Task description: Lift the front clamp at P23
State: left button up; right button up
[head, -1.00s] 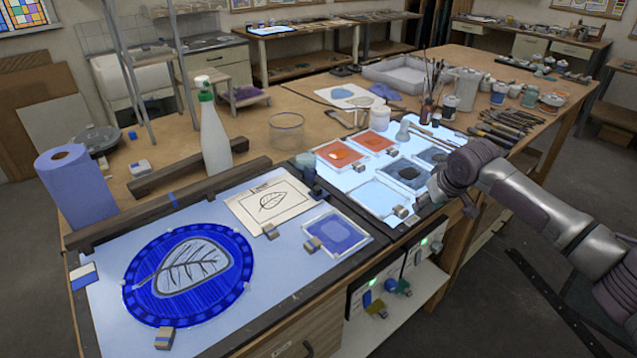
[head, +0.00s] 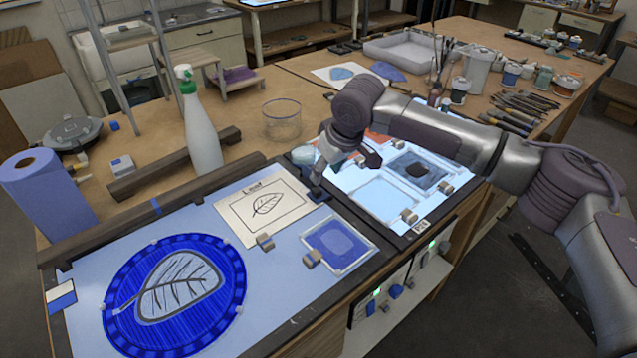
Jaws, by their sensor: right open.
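Small block-like clamps lie around the glass pieces. One clamp (head: 312,258) is at the left edge of the blue-painted glass square (head: 340,243) on the left panel. Another clamp (head: 409,216) is at the front edge of a pale glass square (head: 376,201) on the bright light panel. A clamp (head: 446,187) lies by the dark-patched glass (head: 437,171). My right gripper (head: 345,168) is open, fingers downward, over the panels' rear-left boundary, apart from these clamps. My left gripper is not in view.
A leaf drawing (head: 263,204) and a round blue leaf glass (head: 172,320) lie on the left panel. A dark wooden bar (head: 95,238) runs behind them. A spray bottle (head: 203,140) and glass bowl (head: 282,119) stand further back. My right arm covers part of the light panel.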

aim_at(317, 190)
jog(key=x, duration=0.4)
jog(key=shift+w+a+f+p, duration=0.15)
jog(key=shift+w+p, duration=0.1)
jog(key=shift+p, duration=0.1)
jog(key=x, duration=0.3)
jog(key=shift+w+f, duration=0.1)
jog(key=shift+f, duration=0.2)
jog(key=shift+f+p, duration=0.2)
jog(key=shift+p, duration=0.1)
jog(key=shift+w+f, duration=0.1)
jog(key=shift+f, duration=0.05)
jog(key=shift+w+a+f, duration=0.1)
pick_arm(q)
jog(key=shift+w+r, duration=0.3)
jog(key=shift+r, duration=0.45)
pick_arm(e)
grip_shut()
